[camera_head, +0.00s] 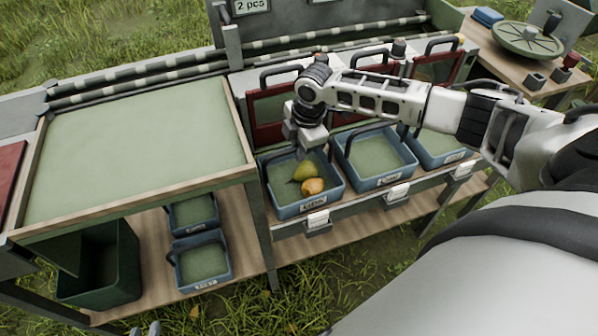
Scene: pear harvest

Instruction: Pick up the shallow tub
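Several shallow blue tubs with dark handles are in view; I cannot tell which one the task means. On the lower shelf are a front tub (231,268) and a tub behind it (214,218), both empty. In the upper row, the left tub (332,197) holds a green-yellow pear (304,171) and an orange-yellow fruit (313,187). The middle tub (411,172) and right tub (440,162) look empty. My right gripper (305,153) points down over the left tub's back part, close to the pear; its fingers are unclear. Only the tip of my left gripper (147,330) shows at the bottom edge.
A dark green deep bin (125,262) stands left of the shelf tubs. A green padded sorting table (140,140) overhangs the shelf. Dark red flaps (263,133) stand behind the upper tubs. A side table with a round scale (527,42) is far right.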

